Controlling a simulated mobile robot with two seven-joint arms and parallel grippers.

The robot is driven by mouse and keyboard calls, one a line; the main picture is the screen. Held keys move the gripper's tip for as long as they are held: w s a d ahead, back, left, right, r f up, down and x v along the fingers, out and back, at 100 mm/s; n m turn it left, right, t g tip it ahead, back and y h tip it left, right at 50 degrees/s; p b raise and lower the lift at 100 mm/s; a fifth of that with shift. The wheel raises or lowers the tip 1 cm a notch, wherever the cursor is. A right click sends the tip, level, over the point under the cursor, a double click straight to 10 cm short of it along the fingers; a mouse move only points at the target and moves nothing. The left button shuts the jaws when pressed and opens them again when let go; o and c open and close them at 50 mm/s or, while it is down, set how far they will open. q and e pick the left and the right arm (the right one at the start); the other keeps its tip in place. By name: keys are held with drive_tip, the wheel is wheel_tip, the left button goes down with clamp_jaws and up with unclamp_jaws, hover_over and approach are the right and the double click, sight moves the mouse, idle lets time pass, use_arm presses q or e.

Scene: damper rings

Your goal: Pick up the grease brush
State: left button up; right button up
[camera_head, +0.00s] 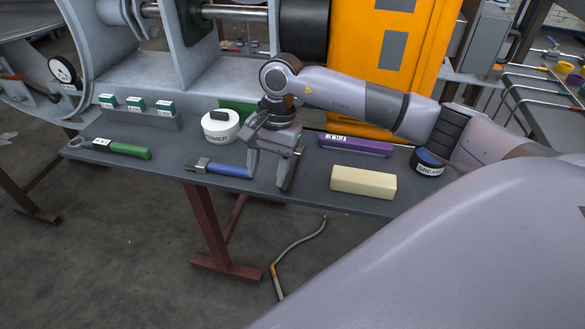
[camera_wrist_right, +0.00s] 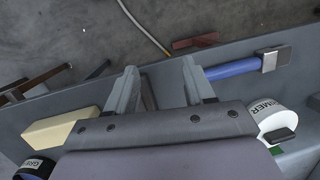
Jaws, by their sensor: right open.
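The grease brush appears to be the blue-handled tool (camera_head: 222,169) with a flat grey head, lying on the grey table near its front edge. It also shows in the right wrist view (camera_wrist_right: 234,69), with its head pointing right. My right gripper (camera_head: 268,177) is open and empty, pointing down just right of the brush in the head view. In the right wrist view the gripper (camera_wrist_right: 159,68) has the handle's end close beside its right finger, outside the gap; I cannot tell whether they touch. My left gripper is not in view.
On the table (camera_head: 290,199) are a cream block (camera_head: 363,182), purple box (camera_head: 355,145), grease tin (camera_head: 428,163), primer tin (camera_head: 220,127) and green-handled tool (camera_head: 115,148). Several small green-and-white boxes (camera_head: 136,103) stand on a grey block behind. An orange machine panel (camera_head: 385,50) rises behind.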

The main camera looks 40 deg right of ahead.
sight(288, 174)
drive_tip(key=d+h, duration=0.1)
drive_tip(key=d, duration=0.1)
drive_tip(key=w+d+r, duration=0.1)
drive_tip(key=d, duration=0.1)
drive_tip(key=d+h, duration=0.1)
drive_tip(key=d, duration=0.1)
drive_tip(key=shift+w+r+n+h, duration=0.15)
drive_tip(key=shift+r+n+h, duration=0.15)
wheel_tip(288, 174, down, 7)
drive_tip(key=shift+r+p, duration=0.2)
drive_tip(key=shift+p, duration=0.25)
clamp_jaws()
